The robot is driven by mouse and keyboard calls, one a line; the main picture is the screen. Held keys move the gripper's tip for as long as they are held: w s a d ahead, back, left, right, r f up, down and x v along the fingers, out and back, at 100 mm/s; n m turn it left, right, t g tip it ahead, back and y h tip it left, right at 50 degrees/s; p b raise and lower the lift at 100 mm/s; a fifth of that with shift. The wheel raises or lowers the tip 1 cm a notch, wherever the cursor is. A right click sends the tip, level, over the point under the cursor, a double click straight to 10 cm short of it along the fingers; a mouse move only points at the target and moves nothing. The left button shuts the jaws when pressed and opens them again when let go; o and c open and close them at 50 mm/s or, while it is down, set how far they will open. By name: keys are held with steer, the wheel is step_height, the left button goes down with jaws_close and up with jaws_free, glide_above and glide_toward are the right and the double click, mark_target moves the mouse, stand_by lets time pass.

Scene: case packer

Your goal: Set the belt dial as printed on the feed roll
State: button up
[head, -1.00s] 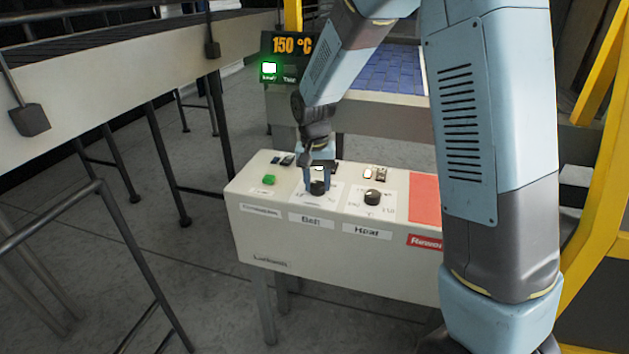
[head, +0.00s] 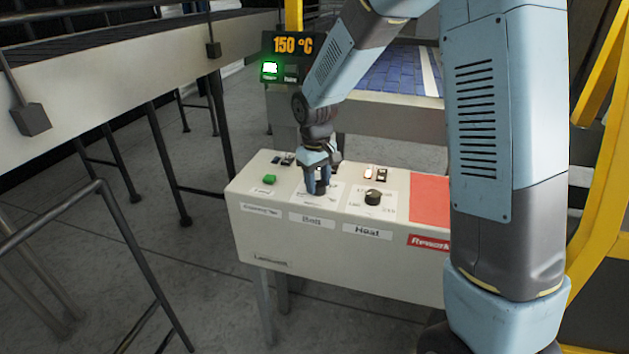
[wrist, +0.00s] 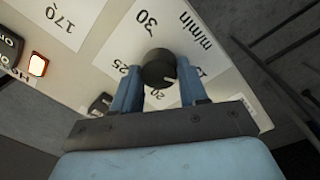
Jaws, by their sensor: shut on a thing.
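The belt dial (wrist: 157,70) is a black round knob on a white plate marked 20, 25, 30 and m/min in the wrist view. My gripper (wrist: 158,80) is shut on it, one blue finger on each side. The dial's exact setting is not clear. The feed roll's print cannot be made out in any view.
The heat dial (head: 373,197) stands to the right on the same pale control box (head: 330,250), with small switches behind. A green button (head: 269,180) is at left, a red panel (head: 429,200) at right. A display (head: 292,45) reads 150 °C. A conveyor (head: 120,75) runs at left.

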mark_target(317, 184)
steer(key=shift+w+d, duration=0.1)
steer(key=shift+d, duration=0.05)
stand_by(0.4)
steer(key=o, duration=0.9)
steer(key=shift+c, duration=0.2)
steer(key=shift+o, duration=1)
steer(key=shift+r, duration=0.1)
step_height(317, 184, up, 14)
steer(key=shift+s+a+f, duration=0.25)
steer(key=shift+a, duration=0.05)
